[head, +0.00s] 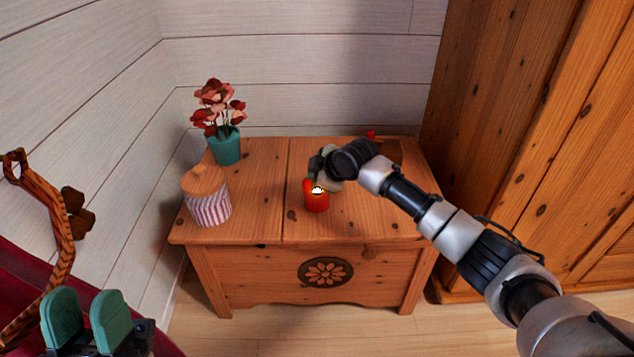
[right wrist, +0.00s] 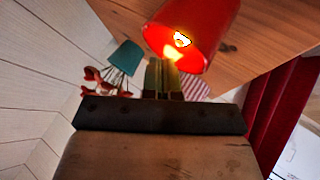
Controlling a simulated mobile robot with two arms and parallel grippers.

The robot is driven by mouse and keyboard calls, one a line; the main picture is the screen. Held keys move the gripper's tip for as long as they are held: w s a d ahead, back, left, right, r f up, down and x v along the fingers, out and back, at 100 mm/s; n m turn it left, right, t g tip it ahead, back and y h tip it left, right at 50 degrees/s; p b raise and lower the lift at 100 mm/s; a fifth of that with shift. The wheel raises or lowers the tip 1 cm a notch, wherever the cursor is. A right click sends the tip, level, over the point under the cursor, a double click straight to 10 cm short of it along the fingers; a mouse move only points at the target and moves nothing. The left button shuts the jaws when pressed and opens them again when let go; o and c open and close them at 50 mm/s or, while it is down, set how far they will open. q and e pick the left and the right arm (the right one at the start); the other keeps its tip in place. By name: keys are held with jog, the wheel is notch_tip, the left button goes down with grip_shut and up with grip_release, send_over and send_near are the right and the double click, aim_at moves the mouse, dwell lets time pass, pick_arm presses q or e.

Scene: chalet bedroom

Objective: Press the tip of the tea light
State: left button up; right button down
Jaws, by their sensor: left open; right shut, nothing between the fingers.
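The red tea light (head: 316,204) stands on the wooden chest, left of my right arm, with a bright glowing tip on top. In the right wrist view the tea light (right wrist: 213,22) appears tilted, its glowing tip facing the camera. My right gripper (head: 313,180) is shut and empty at the tea light's top, close to the tip. In the right wrist view its shut fingers (right wrist: 162,74) lie beside the glow; I cannot tell whether they touch it. My left gripper (head: 84,318) is open and empty at the lower left, away from the chest.
The wooden chest (head: 262,165) also holds a teal pot with red flowers (head: 226,147) and a striped jar with a wooden lid (head: 208,205). A small red thing (head: 370,134) shows behind my right arm. A wooden wardrobe (head: 500,110) stands on the right.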

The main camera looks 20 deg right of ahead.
jog(key=shift+r+p, duration=0.75)
jog(key=shift+r, duration=0.15)
notch_tip(320, 180, up, 2)
jog(key=p, duration=0.2)
jog(key=shift+r+p, duration=0.25)
jog(key=shift+p, duration=0.05)
pick_arm(q)
jog(key=w+f+g+y, duration=0.4)
jog(key=w+f+g, duration=0.2)
jog(key=f+g, duration=0.3)
jog(key=shift+w+f+g, duration=0.2)
jog(key=shift+w+g, duration=0.15)
jog(key=shift+g, duration=0.75)
pick_arm(e)
jog(key=shift+r, duration=0.1)
